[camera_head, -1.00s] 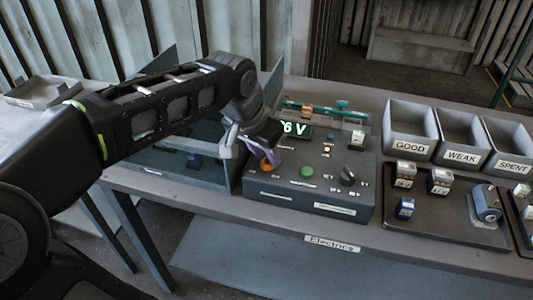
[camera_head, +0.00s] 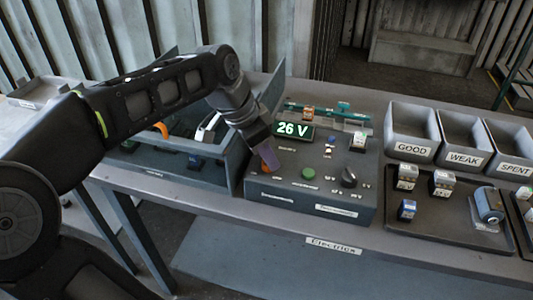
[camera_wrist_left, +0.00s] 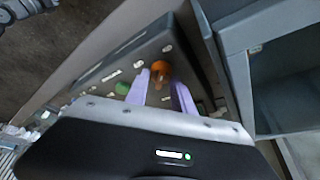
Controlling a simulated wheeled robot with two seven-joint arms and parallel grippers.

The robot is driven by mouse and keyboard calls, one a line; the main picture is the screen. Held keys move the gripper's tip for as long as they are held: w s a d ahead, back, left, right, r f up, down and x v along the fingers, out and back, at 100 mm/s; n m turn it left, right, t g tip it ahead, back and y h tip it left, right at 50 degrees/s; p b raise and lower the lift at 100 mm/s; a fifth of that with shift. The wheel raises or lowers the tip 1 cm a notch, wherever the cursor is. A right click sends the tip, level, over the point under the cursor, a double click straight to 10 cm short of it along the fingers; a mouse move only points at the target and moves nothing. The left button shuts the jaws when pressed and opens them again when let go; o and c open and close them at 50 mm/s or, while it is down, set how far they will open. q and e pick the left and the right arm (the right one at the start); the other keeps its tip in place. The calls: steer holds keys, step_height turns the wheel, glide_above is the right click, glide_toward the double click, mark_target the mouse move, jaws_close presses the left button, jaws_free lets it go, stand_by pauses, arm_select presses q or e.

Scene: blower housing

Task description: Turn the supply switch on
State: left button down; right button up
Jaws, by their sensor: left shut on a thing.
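The grey control box (camera_head: 330,185) stands on the bench with a lit display (camera_head: 294,130) reading 26 V. The supply switch seems to be the orange knob (camera_wrist_left: 160,68) on the box's top, near its left end; only a sliver shows in the head view (camera_head: 265,168). My left gripper (camera_head: 269,158) reaches down to it from above. The switch's label cannot be read. My right gripper is not in view.
A green button (camera_head: 308,174) and a black dial (camera_head: 348,177) sit right of the knob. An open grey bin (camera_head: 232,165) stands close on the left. Right are bins marked GOOD (camera_head: 411,150), WEAK and SPENT, and a tray (camera_head: 450,225) with small blocks.

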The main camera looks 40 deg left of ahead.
arm_select(q)
steer(key=c, duration=1.1)
jaws_free()
steer(key=v, duration=0.7)
steer(key=shift+s+r, duration=0.15)
steer(key=shift+r, duration=0.2)
steer(key=shift+a, duration=0.1)
